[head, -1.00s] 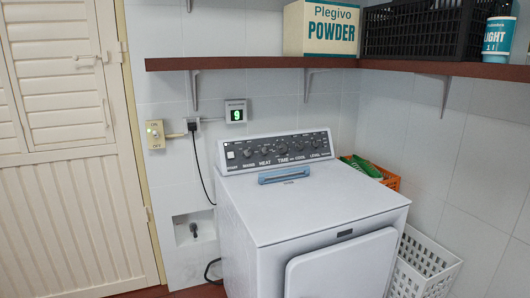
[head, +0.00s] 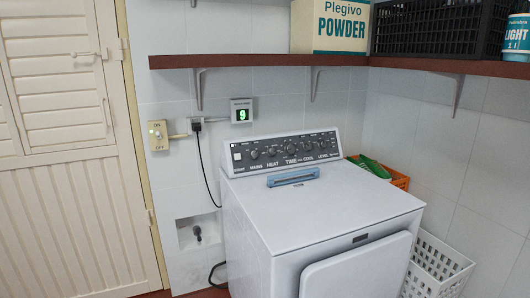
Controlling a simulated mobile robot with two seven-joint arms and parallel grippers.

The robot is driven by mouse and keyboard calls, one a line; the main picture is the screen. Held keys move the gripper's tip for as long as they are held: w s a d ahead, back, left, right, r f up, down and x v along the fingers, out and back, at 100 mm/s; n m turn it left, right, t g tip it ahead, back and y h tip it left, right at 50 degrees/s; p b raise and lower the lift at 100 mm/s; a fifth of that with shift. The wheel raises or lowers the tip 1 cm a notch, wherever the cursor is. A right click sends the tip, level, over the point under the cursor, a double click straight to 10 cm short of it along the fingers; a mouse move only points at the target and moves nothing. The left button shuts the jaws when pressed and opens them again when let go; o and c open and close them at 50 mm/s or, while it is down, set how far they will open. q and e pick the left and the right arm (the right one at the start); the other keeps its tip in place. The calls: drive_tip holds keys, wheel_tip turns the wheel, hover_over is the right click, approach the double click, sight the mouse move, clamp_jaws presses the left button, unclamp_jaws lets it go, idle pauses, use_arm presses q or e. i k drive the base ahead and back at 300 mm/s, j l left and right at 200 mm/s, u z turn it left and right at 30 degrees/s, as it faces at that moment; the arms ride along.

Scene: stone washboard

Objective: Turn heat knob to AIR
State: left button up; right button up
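The white machine (head: 335,212) stands against the tiled wall in the head view. Its dark control panel (head: 285,152) runs along the back of its top and carries a row of several dark knobs. The heat knob (head: 272,152) sits above the printed word HEAT, left of the middle of the panel. Its pointer setting is too small to read. A blue tray-like object (head: 293,177) lies on the machine's top just in front of the panel. Neither of my grippers shows in the head view.
A wooden shelf (head: 260,61) above holds a POWDER box (head: 331,25), a black crate (head: 437,28) and a blue-and-white tub (head: 517,38). A white basket (head: 437,266) and an orange crate (head: 400,181) stand right of the machine. A white louvred door (head: 75,190) is at left.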

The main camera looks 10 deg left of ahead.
sight(271, 151)
drive_tip(key=i+j, duration=0.2)
drive_tip(key=j, duration=0.25)
drive_tip(key=i+j, duration=0.25)
drive_tip(key=j, duration=0.2)
drive_tip(key=i+j+u, duration=0.1)
drive_tip(key=j, duration=0.35)
drive_tip(key=i+j, duration=0.35)
drive_tip(key=j+u, duration=0.05)
drive_tip(key=j, duration=0.05)
